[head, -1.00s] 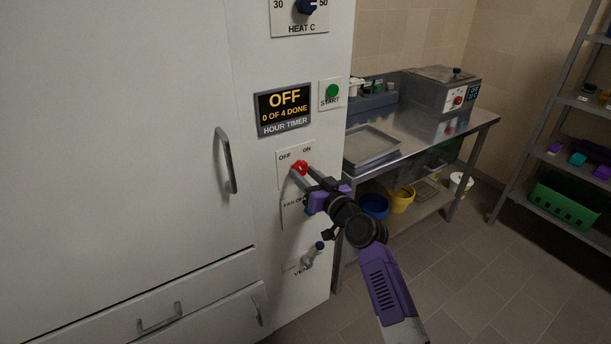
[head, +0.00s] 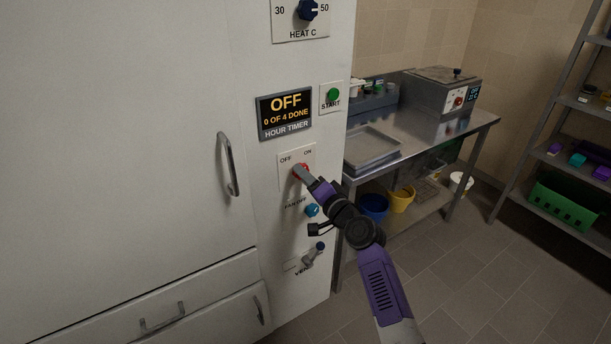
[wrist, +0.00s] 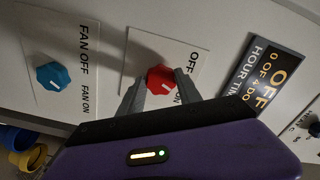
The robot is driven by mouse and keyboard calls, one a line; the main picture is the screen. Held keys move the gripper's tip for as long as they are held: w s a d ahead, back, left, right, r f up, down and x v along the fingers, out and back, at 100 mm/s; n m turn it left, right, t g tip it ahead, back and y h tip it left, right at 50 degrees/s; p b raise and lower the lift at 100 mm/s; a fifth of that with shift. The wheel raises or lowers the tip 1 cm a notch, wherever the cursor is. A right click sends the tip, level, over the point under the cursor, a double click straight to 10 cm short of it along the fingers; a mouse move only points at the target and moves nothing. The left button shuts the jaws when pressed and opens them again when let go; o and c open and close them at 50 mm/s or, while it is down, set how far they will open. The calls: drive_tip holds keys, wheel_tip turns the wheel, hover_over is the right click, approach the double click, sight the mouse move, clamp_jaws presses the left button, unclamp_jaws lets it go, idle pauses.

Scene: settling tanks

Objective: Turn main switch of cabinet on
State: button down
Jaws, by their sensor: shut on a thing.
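The main switch is a red knob (head: 303,176) on a white plate marked OFF and ON, on the front of the white cabinet (head: 180,90). My gripper (head: 300,171) reaches it from the lower right and largely covers it in the head view. In the wrist view the red knob (wrist: 160,79) sits between the two grey fingertips (wrist: 161,88), which are shut on it. The cabinet's display (head: 285,110) reads OFF, 0 OF 4 DONE.
Below the switch are a blue fan knob (head: 312,210) and a vent lever (head: 316,254). Above are a green START button (head: 333,95) and a heat knob (head: 307,9). A cabinet handle (head: 229,164) stands out at left. A steel table (head: 420,135) stands at right.

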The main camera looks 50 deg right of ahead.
drive_tip(key=shift+m+p, duration=0.35)
drive_tip(key=shift+m, duration=0.75)
drive_tip(key=c, duration=0.8)
unclamp_jaws()
drive_tip(key=v, duration=0.8)
drive_tip(key=shift+b, duration=0.35)
